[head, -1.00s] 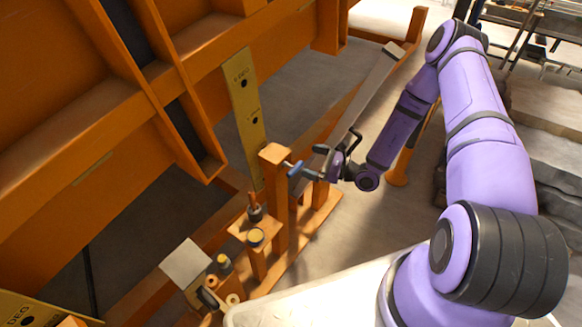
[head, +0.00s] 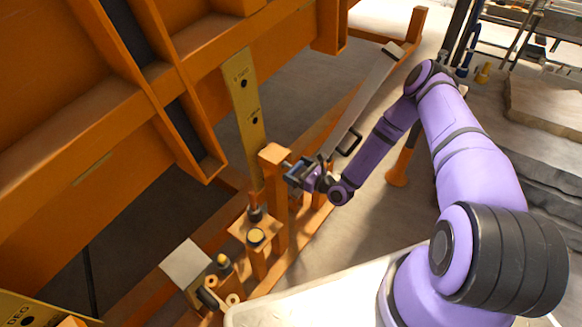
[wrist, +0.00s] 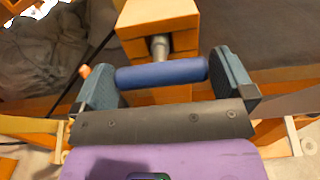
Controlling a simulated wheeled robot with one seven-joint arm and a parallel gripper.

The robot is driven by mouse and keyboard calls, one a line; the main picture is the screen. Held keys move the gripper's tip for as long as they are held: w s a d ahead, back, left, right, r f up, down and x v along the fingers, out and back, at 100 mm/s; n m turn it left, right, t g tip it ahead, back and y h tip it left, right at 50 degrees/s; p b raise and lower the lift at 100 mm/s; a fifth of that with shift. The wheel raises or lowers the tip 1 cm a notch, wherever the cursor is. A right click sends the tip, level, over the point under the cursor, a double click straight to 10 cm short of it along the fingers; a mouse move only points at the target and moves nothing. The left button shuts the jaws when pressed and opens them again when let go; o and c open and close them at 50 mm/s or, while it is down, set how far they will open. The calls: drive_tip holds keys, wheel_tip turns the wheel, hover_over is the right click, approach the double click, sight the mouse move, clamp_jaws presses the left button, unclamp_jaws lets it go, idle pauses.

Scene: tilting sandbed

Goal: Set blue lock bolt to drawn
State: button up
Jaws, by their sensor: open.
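The blue lock bolt shows in the wrist view as a blue cross handle (wrist: 161,73) on a short metal rod (wrist: 159,47). The rod enters the orange post (wrist: 157,18); in the head view this post (head: 274,158) stands beside the yellow plate with holes. My gripper (wrist: 165,80) is open, with one finger pad off each end of the blue handle. The handle lies between the pads, and a small gap shows at the right pad; contact at the left pad is hard to tell. In the head view my gripper (head: 292,172) is at the post and mostly hides the handle.
A yellow plate (head: 246,110) with holes hangs from the large orange frame (head: 60,120). A long grey lever (head: 365,95) slopes behind my gripper.

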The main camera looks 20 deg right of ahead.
drive_tip(key=shift+x, duration=1.4)
drive_tip(key=c, duration=1)
drive_tip(key=shift+v, duration=2.7)
drive_tip(key=o, duration=1)
drive_tip(key=shift+s, duration=0.1)
drive_tip(key=shift+d, duration=0.1)
drive_tip(key=v, duration=1)
drive_tip(key=shift+s+d, duration=0.2)
drive_tip(key=shift+s, duration=0.1)
